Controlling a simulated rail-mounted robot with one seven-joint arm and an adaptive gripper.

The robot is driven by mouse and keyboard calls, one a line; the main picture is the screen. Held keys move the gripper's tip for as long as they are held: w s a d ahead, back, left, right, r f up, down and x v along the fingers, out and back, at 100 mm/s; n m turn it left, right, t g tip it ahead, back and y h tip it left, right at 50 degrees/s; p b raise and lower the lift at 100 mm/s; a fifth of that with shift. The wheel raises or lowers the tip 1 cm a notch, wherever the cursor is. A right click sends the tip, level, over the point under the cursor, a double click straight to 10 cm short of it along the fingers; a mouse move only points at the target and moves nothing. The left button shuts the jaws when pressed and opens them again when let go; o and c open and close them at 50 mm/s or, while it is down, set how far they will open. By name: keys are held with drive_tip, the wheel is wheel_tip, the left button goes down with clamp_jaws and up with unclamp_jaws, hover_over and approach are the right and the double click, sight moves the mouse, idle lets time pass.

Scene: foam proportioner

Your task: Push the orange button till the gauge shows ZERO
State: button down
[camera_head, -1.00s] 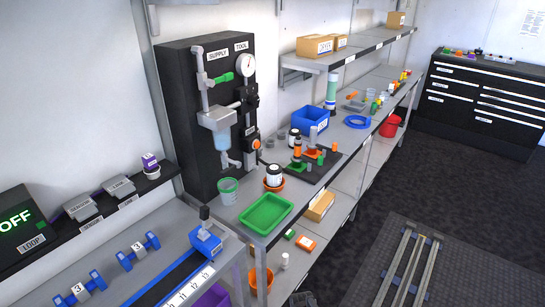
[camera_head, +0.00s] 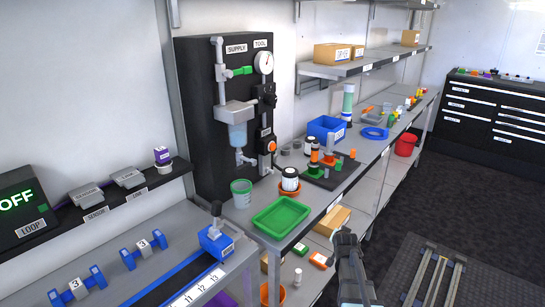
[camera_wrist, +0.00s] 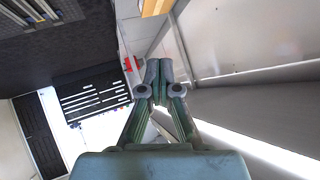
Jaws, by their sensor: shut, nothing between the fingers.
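The orange button (camera_head: 272,146) sits low on the right side of the black foam proportioner panel (camera_head: 200,110), in the head view. The round white gauge (camera_head: 264,62) is near the panel's top right, under the TOOL label. Its needle is too small to read. My gripper (camera_head: 346,234) is at the lower right of the head view, in front of the lower shelf and well apart from the button. In the wrist view my gripper (camera_wrist: 153,82) has its fingertips together with nothing between them. The button and gauge do not show in the wrist view.
A black tray with small parts (camera_head: 335,180) lies to the right. The floor at the right is open, with rails (camera_head: 435,277).

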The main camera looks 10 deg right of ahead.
drive_tip(key=w+d+r+m+t+h+b, duration=0.1)
drive_tip(key=w+d+r+t+b, duration=0.15)
drive_tip(key=r, duration=0.55)
drive_tip(key=w+d+r+m+t+h+b, duration=0.15)
drive_tip(key=w+d+r, duration=0.25)
drive_tip(key=r, duration=0.4)
wheel_tip(320, 180, up, 14)
drive_tip(key=a+t+b, duration=0.1)
drive_tip(key=t+b, duration=0.3)
drive_tip(key=a+r+n+t+y+b, duration=0.1)
drive_tip(key=a+r+n+y+b, duration=0.1)
drive_tip(key=a, duration=1.9)
drive_tip(key=shift+s+r+t+y+b, duration=0.35)
drive_tip(key=shift+y+b, duration=0.4)
drive_tip(key=shift+y, duration=0.5)
drive_tip(key=shift+w+p, duration=0.1)
drive_tip(key=shift+p, duration=0.6)
drive_tip(key=p, duration=0.4)
drive_tip(key=w+a+p, duration=0.1)
drive_tip(key=p, duration=0.2)
drive_tip(key=shift+w+r+p, duration=0.2)
drive_tip(key=shift+r+p, duration=0.05)
drive_tip(key=shift+p, duration=0.15)
drive_tip(key=shift+w+a+p, duration=0.1)
drive_tip(key=shift+p, duration=0.5)
